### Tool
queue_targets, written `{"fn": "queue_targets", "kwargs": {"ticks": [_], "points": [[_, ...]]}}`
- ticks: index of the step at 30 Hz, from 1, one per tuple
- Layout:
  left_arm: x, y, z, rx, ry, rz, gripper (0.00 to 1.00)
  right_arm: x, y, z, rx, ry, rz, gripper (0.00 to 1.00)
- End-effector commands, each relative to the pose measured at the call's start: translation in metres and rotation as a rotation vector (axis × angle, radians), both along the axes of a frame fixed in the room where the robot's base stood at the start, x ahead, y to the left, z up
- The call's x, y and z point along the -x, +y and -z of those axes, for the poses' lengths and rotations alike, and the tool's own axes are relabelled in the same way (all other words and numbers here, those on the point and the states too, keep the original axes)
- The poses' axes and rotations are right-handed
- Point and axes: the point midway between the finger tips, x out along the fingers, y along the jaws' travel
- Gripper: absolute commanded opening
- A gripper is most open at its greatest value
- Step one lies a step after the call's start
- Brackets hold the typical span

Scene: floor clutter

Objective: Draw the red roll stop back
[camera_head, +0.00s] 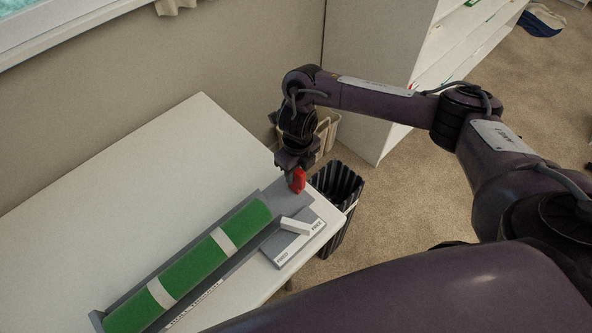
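The red roll stop (298,180) stands upright at the far right end of a grey cradle (254,202) on the white table. A green roll (190,266) with two pale bands lies in the cradle, with a gap between its end and the stop. My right gripper (294,168) points down at the stop from above and behind, touching or very close to it. Its fingers are dark and partly hidden, so I cannot tell whether they are shut on the stop. My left gripper is not in view.
A grey plate with a white lever (295,225) sits beside the cradle; one end reads FREE. A black ribbed bin (337,190) stands on the carpet against the table's right edge. A white shelf unit (385,60) stands behind my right arm. The table's left part is clear.

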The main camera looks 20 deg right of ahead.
Motion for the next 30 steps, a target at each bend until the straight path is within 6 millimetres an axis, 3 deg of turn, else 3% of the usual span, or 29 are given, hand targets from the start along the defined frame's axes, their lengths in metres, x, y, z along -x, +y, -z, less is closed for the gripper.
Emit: {"fn": "queue_targets", "kwargs": {"ticks": [8, 15, 21, 30], "points": [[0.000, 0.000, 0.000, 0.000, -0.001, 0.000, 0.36, 0.000, 0.002, -0.007, -0.003, 0.000, -0.002, 0.42], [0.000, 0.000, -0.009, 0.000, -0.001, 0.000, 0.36, -0.001, 0.000, -0.050, -0.002, -0.005, -0.003, 0.42], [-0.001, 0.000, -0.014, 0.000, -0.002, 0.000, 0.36, -0.001, -0.001, -0.072, -0.001, -0.002, -0.001, 0.42], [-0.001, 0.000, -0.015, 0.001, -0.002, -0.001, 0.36, 0.000, -0.001, -0.077, -0.002, 0.002, 0.001, 0.42]]}}
